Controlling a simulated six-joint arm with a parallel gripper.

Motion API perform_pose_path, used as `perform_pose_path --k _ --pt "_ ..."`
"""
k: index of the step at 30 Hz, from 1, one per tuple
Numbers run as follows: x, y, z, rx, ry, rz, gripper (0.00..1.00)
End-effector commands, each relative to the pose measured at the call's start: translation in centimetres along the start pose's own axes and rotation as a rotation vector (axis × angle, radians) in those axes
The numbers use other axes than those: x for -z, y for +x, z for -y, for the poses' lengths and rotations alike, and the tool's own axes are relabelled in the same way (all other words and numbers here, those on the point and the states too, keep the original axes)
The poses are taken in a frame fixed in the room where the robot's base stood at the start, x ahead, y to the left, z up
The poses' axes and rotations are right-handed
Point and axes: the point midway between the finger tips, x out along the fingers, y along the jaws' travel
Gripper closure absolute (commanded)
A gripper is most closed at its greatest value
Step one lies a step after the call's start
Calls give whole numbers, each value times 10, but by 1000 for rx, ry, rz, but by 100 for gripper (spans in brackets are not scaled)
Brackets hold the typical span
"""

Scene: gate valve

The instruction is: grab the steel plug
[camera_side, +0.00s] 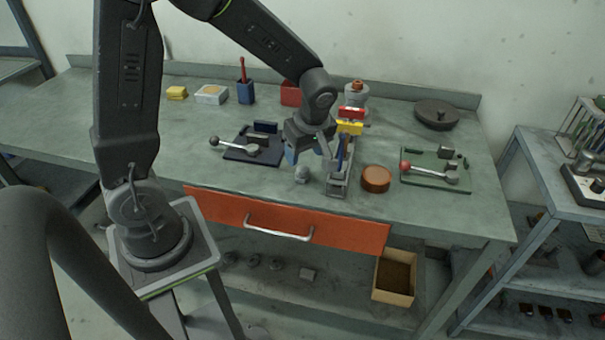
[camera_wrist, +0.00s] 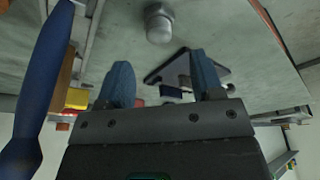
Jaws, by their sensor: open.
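The steel plug (camera_side: 301,174) is a small grey domed piece on the bench near its front edge. In the wrist view the plug (camera_wrist: 158,22) shows at the top middle, past the fingertips. My gripper (camera_side: 308,157) is above the bench, just behind and over the plug in the side view. Its two blue-tipped fingers (camera_wrist: 162,80) are apart with nothing between them. The plug is apart from both fingers as far as the views show.
A grey tray (camera_side: 337,186) with a blue-handled tool (camera_side: 342,148) stands close to the right of the plug. A brown round tin (camera_side: 376,178) is farther right. A dark plate with a ball-ended lever (camera_side: 237,148) lies to the left. An orange drawer (camera_side: 290,222) is below.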

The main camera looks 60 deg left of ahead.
Motion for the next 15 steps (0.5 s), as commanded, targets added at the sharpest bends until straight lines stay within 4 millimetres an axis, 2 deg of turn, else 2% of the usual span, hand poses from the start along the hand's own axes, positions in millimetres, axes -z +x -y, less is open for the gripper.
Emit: perform_pose_path --k 5,10,15 --pt "-5 17 0 3 3 0 40" --pt "-7 42 1 4 2 -1 40" --pt "-7 54 0 1 1 1 40"
